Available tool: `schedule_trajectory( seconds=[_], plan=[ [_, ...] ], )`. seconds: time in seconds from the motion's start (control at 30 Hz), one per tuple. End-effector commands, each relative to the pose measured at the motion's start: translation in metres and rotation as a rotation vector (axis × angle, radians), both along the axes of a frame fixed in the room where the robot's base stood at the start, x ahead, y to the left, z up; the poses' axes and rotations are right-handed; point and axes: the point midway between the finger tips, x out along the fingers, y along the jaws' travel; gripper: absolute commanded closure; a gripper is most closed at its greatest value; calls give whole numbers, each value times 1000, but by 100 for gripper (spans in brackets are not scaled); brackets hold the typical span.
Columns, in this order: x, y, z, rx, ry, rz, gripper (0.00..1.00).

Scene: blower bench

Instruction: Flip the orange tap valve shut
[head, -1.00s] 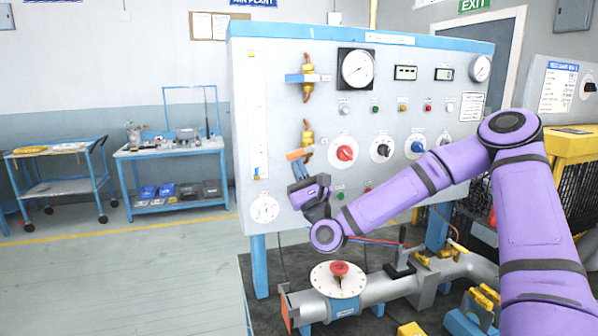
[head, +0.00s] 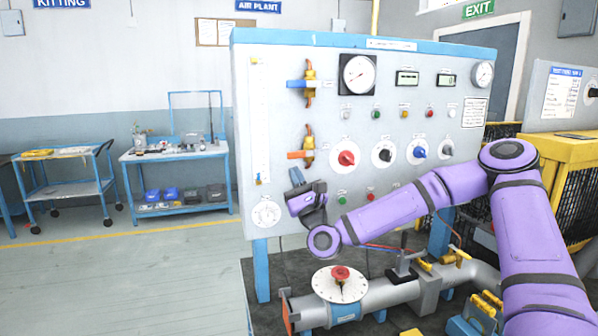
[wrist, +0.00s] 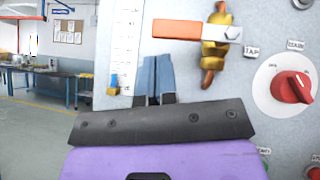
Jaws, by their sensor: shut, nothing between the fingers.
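The orange tap valve (head: 300,155) is on the left part of the panel, on a brass body with copper-coloured pipe ends. Its orange lever lies across the upright pipe, pointing left, roughly level. In the wrist view the lever (wrist: 190,30) reaches left from the brass body (wrist: 216,42). My gripper (head: 295,175) is shut and empty, just below the lever's left end.
A similar valve with a blue lever (head: 300,84) sits above. A red knob (head: 346,158) is to the right and a white dial (head: 266,214) is below left. A pipe with a red-knobbed round plate (head: 340,284) stands below.

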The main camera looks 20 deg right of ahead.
Motion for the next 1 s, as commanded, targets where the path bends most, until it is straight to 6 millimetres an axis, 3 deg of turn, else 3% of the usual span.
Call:
schedule_trajectory(
  seconds=[0.13, 0.5, 0.77, 0.87, 1.0],
  plan=[
    [10, 11, -26, 1, 3, 2, 100],
    [-45, 6, -76, 1, 3, 2, 100],
    [-61, 7, -92, -7, 1, 1, 100],
    [-62, 15, -94, -65, 7, 11, 100],
    [-63, 42, -103, -276, 26, 38, 100]
  ],
)
